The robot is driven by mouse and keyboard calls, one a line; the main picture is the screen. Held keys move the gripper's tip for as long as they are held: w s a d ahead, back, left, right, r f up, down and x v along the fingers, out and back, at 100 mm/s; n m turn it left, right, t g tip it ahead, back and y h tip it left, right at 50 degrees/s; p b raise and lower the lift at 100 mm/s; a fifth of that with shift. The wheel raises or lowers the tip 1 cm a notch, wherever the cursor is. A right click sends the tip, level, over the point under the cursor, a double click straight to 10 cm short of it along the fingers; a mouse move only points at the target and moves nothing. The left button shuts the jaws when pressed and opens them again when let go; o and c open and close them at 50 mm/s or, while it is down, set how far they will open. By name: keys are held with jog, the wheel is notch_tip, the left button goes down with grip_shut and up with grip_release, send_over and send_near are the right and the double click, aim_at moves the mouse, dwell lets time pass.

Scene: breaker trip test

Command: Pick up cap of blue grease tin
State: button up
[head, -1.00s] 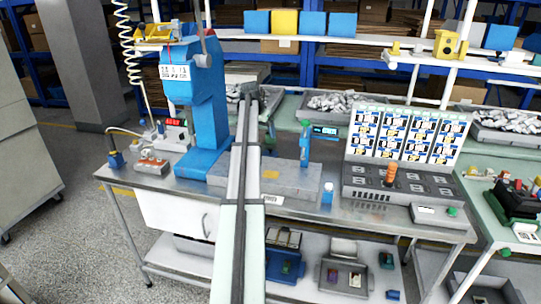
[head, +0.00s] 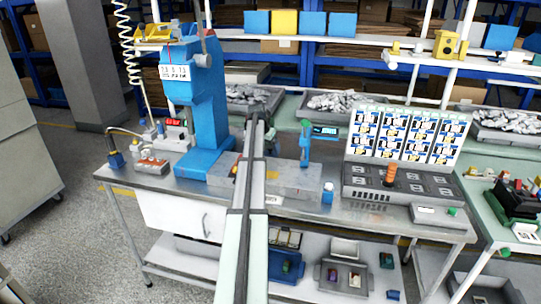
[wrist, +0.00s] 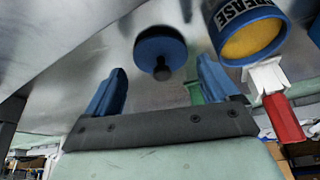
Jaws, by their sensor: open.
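In the wrist view, a round blue cap (wrist: 160,46) with a small dark knob sits on a shiny metal surface. The open blue grease tin (wrist: 240,18), with lettering on its side and yellow grease inside, is to its right. My gripper (wrist: 160,88) is open and empty. Its two blue fingers lie left and right of the cap in the picture, with the knob between their lines; the fingers do not touch it. In the head view I cannot make out the cap, the tin or my fingertips; my arm covers part of the bench.
A white and red item (wrist: 282,112) is close beside my right finger in the wrist view. In the head view, a blue press (head: 205,100) stands left of my arm. A socket panel (head: 398,188) and a small blue bottle (head: 327,194) are to the right.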

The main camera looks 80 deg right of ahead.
aim_at(269, 150)
jog(key=x, duration=0.3)
jog(key=shift+w+f, duration=0.1)
jog(key=shift+c, duration=0.3)
jog(key=c, duration=0.8)
